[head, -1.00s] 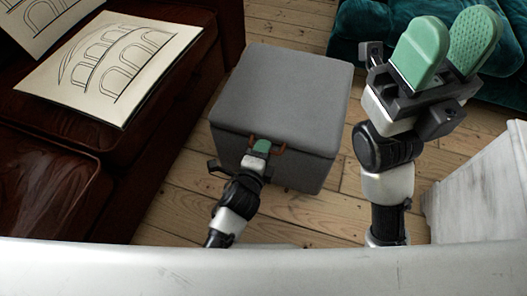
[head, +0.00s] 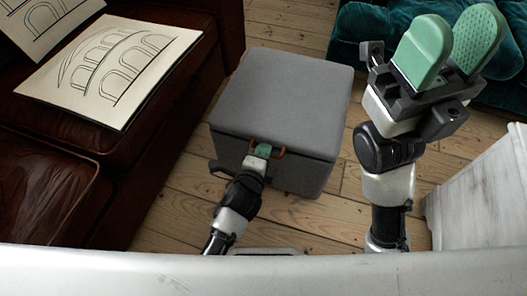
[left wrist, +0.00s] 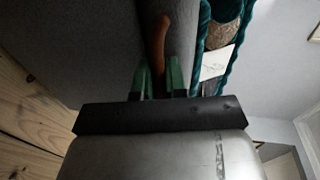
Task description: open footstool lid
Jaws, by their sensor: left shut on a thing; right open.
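The grey fabric footstool (head: 284,100) stands on the floorboards in the middle of the head view, its lid resting on the box with a dark seam between them. A brown handle (head: 281,154) sits on its near side at the lid's edge. My left gripper (head: 263,150) is at this handle, its green fingers shut on it. In the left wrist view the brown handle (left wrist: 160,42) runs between the two green fingers (left wrist: 160,78). My right gripper (head: 450,48) is raised at the right of the head view, open and empty, its green fingers apart.
A dark brown leather sofa (head: 150,150) with arch-print cushions (head: 110,68) stands at the left. A teal sofa (head: 375,25) is at the back right. A whitish cabinet (head: 480,190) is at the right. Bare floorboards (head: 175,205) lie around the footstool.

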